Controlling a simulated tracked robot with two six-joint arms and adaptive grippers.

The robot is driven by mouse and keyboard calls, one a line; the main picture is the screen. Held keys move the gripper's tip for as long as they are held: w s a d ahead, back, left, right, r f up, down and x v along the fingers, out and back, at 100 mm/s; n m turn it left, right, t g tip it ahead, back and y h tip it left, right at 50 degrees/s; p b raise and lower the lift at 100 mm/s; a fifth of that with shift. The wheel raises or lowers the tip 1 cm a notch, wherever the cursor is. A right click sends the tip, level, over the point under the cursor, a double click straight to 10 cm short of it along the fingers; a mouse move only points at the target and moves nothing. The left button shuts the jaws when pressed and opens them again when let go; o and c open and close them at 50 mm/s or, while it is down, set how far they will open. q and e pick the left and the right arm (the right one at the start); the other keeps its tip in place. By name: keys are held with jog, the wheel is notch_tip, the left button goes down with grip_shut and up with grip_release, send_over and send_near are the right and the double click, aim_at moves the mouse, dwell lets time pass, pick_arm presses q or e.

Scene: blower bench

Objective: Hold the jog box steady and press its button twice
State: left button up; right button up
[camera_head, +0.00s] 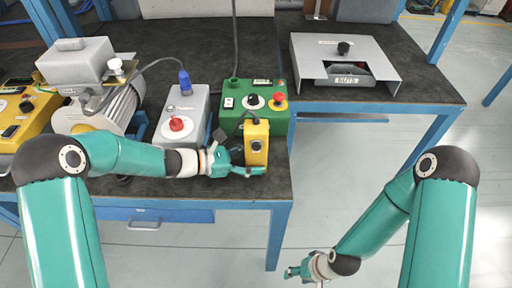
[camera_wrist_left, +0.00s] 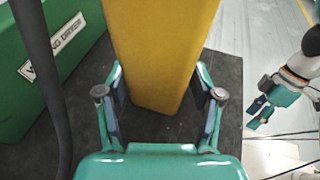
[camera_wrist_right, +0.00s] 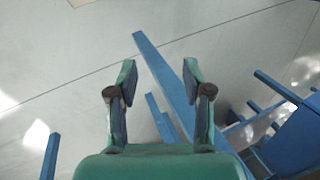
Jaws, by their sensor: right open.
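The yellow jog box (camera_head: 256,132) stands upright near the front right corner of the dark bench, with a small round button (camera_head: 257,146) on its face. My left gripper (camera_head: 250,164) comes at it from the left, low on the box. In the left wrist view the box (camera_wrist_left: 165,50) lies between the two fingers (camera_wrist_left: 160,75), which appear to touch its sides. My right gripper (camera_head: 298,271) is open and empty, low over the floor, well away from the box; its spread fingers (camera_wrist_right: 160,72) show in the right wrist view.
A green driver box (camera_head: 278,120) with knobs stands right behind the jog box. A grey box with a red knob (camera_head: 176,124) and a motor blower (camera_head: 100,105) stand to the left. A grey metal housing (camera_head: 345,70) sits on the right bench. Floor between the arms is clear.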

pick_arm(q)
jog(key=c, duration=0.4)
pick_arm(e)
grip_shut()
pick_arm(q)
jog(key=shift+s+f, duration=0.1)
dwell(1.0)
